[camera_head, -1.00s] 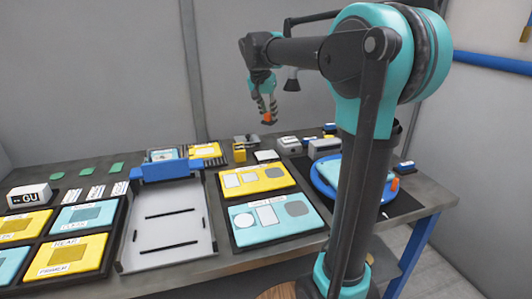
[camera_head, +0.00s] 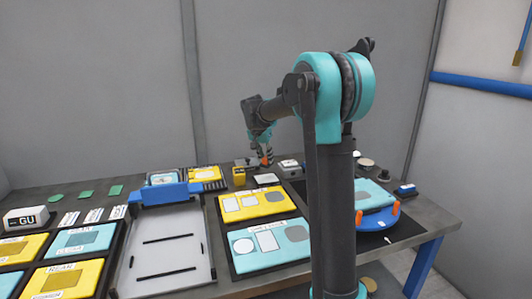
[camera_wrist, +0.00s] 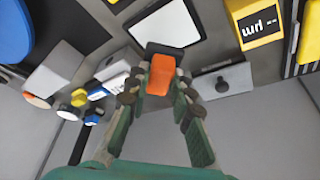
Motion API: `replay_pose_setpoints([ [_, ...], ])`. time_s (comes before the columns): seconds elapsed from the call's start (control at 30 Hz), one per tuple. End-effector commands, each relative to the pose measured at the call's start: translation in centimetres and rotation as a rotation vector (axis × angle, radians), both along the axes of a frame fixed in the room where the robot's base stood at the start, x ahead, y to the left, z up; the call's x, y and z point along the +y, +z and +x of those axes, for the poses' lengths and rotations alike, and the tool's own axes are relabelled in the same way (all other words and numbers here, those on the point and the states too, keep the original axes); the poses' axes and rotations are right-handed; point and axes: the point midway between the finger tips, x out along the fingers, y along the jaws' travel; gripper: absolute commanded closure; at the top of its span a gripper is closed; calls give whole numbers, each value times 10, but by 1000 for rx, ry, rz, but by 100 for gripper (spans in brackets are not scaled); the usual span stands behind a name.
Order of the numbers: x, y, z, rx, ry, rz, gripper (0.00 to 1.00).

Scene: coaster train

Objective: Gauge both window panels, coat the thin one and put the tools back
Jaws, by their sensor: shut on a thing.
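My gripper (camera_wrist: 158,88) is shut on a small orange block-like piece (camera_wrist: 161,75), and the same gripper shows in the head view (camera_head: 265,158) low over the back of the bench. Whether the orange piece touches the bench cannot be told. A yellow gauge box with a dark "mm" display (camera_wrist: 259,27) stands beside it; it also shows in the head view (camera_head: 239,177). A yellow panel (camera_head: 275,200) and a teal panel (camera_head: 263,261) with window-like shapes lie mid-bench. Another teal panel (camera_head: 371,193) sits on a blue round stand with orange clamps (camera_head: 391,214).
A white pad (camera_wrist: 166,24) and a grey block with a knob (camera_wrist: 220,82) lie close to the gripper. Grey boxes and small bottles (camera_wrist: 78,97) stand at left in the wrist view. A grey tray (camera_head: 166,250) and labelled panels (camera_head: 72,275) fill the left bench.

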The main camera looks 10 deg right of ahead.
Motion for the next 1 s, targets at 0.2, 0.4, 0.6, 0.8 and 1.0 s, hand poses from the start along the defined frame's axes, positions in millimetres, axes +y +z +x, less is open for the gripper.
replay_pose_setpoints([
  [0.2, 0, -21, 0, 0, 0, 0, 100],
  [0.4, 0, -39, 0, 0, 0, 0, 100],
  [0.6, 0, -50, 0, 0, 0, 0, 100],
  [0.8, 0, -52, 0, 0, 0, 0, 100],
  [1.0, 0, -52, 0, 0, 0, 0, 100],
])
